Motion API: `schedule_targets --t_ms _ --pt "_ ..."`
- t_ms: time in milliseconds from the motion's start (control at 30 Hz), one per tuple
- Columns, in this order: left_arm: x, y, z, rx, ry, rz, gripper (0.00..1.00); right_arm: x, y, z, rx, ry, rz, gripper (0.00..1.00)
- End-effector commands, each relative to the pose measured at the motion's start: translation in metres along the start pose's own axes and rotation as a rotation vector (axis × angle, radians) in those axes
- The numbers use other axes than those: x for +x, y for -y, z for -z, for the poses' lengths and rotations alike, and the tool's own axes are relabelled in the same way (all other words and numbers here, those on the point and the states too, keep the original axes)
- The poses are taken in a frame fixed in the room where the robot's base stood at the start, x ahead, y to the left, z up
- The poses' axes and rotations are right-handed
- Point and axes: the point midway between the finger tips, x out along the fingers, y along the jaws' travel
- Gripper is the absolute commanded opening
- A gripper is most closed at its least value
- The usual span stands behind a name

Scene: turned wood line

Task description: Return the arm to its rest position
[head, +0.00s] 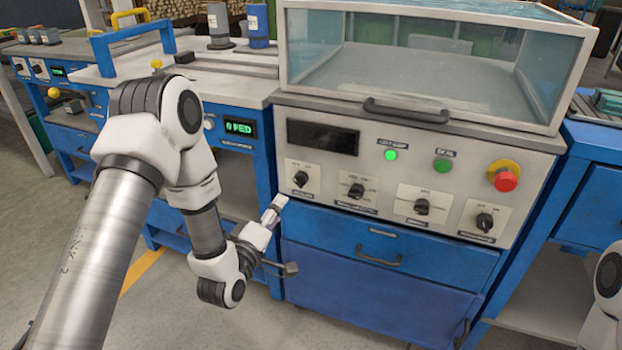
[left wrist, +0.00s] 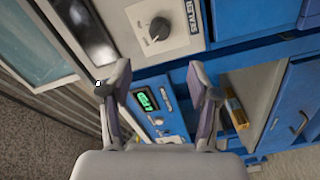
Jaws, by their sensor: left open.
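My left arm (head: 150,140) reaches in from the left in the head view, bent at the elbow with its forearm angled down. My left gripper (head: 284,236) is at the front left of the blue cabinet with the knob panel. It is open and seems empty, below and left of the leftmost knob. In the left wrist view the two fingers of the left gripper (left wrist: 155,80) are spread apart, with nothing between them. A black knob (left wrist: 159,29) shows beyond the fingertips there. My right arm shows only in part at the right edge of the head view; its gripper is out of view.
The cabinet's control panel (head: 400,165) has several knobs, a lit green lamp (head: 391,155) and a red stop button (head: 505,180). A clear-sided hood (head: 430,60) stands on top. A blue drawer (head: 400,250) is below. Bare floor (head: 180,310) lies at the lower left.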

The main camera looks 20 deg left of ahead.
Motion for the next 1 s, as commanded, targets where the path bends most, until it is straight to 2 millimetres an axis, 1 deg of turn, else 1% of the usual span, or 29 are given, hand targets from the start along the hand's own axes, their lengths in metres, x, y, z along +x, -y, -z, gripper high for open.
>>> schedule_targets --t_ms 100,167,267,333,367,400,467,500,567,600,667,700,767,800,867,900,967,1000 --pt "0.0 0.002 -0.001 0.0 0.001 0.003 0.61 0.0 0.0 0.0 0.0 0.0 0.0 0.4" --pt "-0.003 0.01 -0.005 0.002 0.01 0.019 0.61 0.0 0.0 0.0 0.0 0.0 0.0 0.4" --pt "-0.018 0.041 -0.032 0.018 0.071 0.085 0.61 0.0 0.0 0.0 0.0 0.0 0.0 0.4" --pt "-0.041 0.076 -0.06 0.041 0.143 0.195 0.61 0.0 0.0 0.0 0.0 0.0 0.0 0.4" --pt "-0.053 0.094 -0.073 0.071 0.182 0.262 0.61 0.0 0.0 0.0 0.0 0.0 0.0 0.4" --pt "-0.073 0.119 -0.089 0.126 0.245 0.358 0.61 0.0 0.0 0.0 0.0 0.0 0.0 0.4" --pt "-0.106 0.154 -0.109 0.229 0.352 0.499 0.61 0.0 0.0 0.0 0.0 0.0 0.0 0.4" --pt "-0.129 0.173 -0.12 0.301 0.428 0.583 0.61 0.0 0.0 0.0 0.0 0.0 0.0 0.4" --pt "-0.164 0.197 -0.132 0.404 0.546 0.694 0.61 0.0 0.0 0.0 0.0 0.0 0.0 0.4" --pt "-0.186 0.209 -0.137 0.47 0.625 0.758 0.61 0.0 0.0 0.0 0.0 0.0 0.0 0.4" --pt "-0.218 0.223 -0.142 0.563 0.75 0.841 0.61 0.0 0.0 0.0 0.0 0.0 0.0 0.4" --pt "-0.24 0.23 -0.144 0.623 0.841 0.889 0.61 0.0 0.0 0.0 0.0 0.0 0.0 0.4" --pt "-0.271 0.237 -0.144 0.714 0.987 0.949 0.61 0.0 0.0 0.0 0.0 0.0 0.0 0.4" --pt "-0.291 0.239 -0.143 0.769 1.096 0.98 0.61 0.0 0.0 0.0 0.0 0.0 0.0 0.4" --pt "-0.315 0.241 -0.142 0.842 1.247 0.996 0.61 0.0 0.0 0.0 0.0 0.0 0.0 0.4" --pt "-0.325 0.241 -0.142 0.893 1.338 0.976 0.61 0.0 0.0 0.0 0.0 0.0 0.0 0.4" --pt "-0.323 0.21 -0.13 0.91 1.346 0.96 0.61 -0.032 0.0 -0.001 0.0 0.002 0.0 0.4" --pt "-0.323 0.198 -0.126 0.909 1.344 0.961 0.61 -0.046 0.0 0.0 0.0 0.001 0.0 0.4"
